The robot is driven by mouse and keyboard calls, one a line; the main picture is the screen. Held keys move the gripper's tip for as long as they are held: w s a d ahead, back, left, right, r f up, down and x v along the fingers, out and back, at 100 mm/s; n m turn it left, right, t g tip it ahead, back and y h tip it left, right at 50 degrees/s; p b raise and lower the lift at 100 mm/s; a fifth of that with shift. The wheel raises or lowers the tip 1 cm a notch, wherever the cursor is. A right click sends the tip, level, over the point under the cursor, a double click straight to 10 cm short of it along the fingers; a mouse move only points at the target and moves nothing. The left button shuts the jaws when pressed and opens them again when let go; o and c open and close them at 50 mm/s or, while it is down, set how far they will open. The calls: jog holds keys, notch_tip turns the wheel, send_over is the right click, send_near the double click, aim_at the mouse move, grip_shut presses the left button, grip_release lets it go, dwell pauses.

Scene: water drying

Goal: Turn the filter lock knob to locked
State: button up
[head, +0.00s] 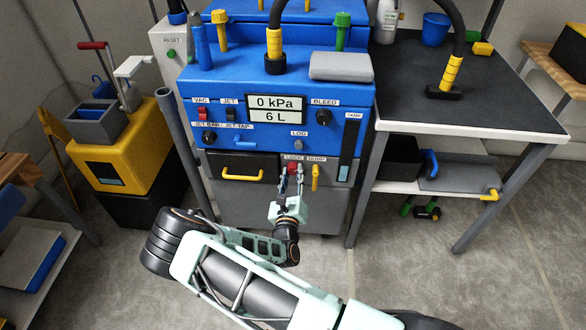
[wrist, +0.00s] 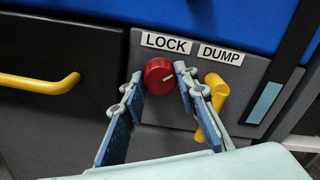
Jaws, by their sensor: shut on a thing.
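The red filter lock knob (wrist: 157,80) is round and sits on the grey panel below the LOCK label (wrist: 166,43). A short white mark on its face points to the right and slightly up in the wrist view. My gripper (wrist: 159,74) reaches in from below and is shut on the knob, with one blue-padded finger on each side of it. In the head view my gripper (head: 291,177) is at the lower front of the blue machine (head: 225,88), where the fingers partly cover the knob.
The yellow dump handle (wrist: 216,92) is just right of my right finger, very close to it. A black drawer with a yellow handle (wrist: 40,83) is to the left. A dark-topped table (head: 480,100) stands right of the machine. Open floor (head: 420,260) lies in front.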

jog(key=n+p, duration=0.2)
jog(key=n, duration=0.2)
jog(key=shift+r+n, duration=0.15)
jog(key=shift+n, duration=0.15)
jog(key=shift+c, duration=0.2)
jog(key=n+p, duration=0.1)
jog(key=n, duration=0.3)
jog(key=shift+n, duration=0.4)
jog(key=shift+o, duration=0.2)
jog(key=o, duration=1.1)
jog(key=shift+w, duration=0.1)
jog(key=s, duration=0.7)
jog(key=shift+s+a, duration=0.1)
jog(key=shift+s, duration=0.2)
